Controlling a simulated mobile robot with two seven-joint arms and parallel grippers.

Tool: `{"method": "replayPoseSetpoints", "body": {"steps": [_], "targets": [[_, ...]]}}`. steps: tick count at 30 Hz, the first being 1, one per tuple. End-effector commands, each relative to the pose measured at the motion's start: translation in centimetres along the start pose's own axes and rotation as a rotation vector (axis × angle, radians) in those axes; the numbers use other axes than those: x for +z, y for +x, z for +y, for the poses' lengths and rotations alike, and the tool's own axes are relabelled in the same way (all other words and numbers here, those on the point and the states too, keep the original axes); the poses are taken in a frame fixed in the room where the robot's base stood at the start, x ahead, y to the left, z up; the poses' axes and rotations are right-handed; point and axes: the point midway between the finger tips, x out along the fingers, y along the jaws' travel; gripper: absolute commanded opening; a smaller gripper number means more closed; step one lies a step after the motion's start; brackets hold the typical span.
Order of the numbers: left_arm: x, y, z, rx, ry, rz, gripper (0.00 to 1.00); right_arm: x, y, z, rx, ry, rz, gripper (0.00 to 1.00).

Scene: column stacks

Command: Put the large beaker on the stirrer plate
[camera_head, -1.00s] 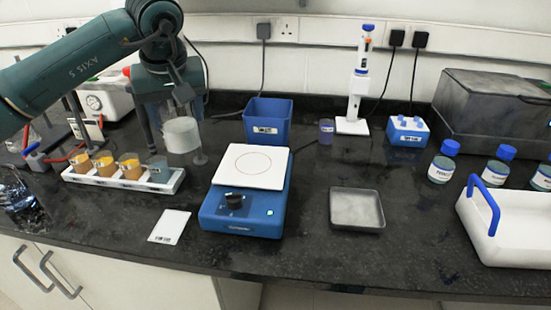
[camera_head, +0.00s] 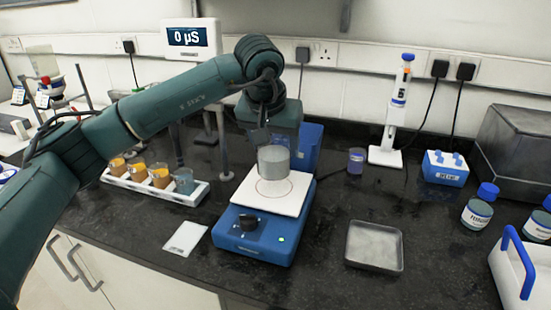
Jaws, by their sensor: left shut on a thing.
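The large beaker (camera_head: 273,163), a clear cylinder with greyish contents, is over the white top of the blue stirrer plate (camera_head: 262,216). Its lower edge overlaps the ring marked on the plate; I cannot tell whether it touches the plate or hangs just above it. My left gripper (camera_head: 272,145) reaches down from above and is shut on the beaker's upper part; the fingertips are partly hidden. The beaker looks upright. My right gripper is not in view.
A pipette stand (camera_head: 384,155) stands behind right.

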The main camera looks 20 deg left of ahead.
Motion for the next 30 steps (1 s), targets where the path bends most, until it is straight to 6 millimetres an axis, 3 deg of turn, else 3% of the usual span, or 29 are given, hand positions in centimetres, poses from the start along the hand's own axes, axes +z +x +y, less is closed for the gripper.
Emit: {"method": "replayPoseSetpoints", "body": {"steps": [8,19,20,27,30], "targets": [[1.3,3.1,-0.1,0.000,-0.001,-0.001,0.33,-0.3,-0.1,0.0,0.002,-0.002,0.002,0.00],[1.5,3.6,0.0,0.000,-0.001,0.001,0.33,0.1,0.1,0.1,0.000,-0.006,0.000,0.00],[1.5,3.6,0.0,-0.001,-0.001,0.000,0.64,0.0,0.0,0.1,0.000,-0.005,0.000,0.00],[1.5,3.6,0.0,-0.001,-0.001,-0.001,0.84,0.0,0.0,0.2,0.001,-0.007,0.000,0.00],[1.5,3.6,0.0,-0.001,-0.001,-0.001,0.84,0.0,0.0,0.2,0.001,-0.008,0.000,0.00]]}}
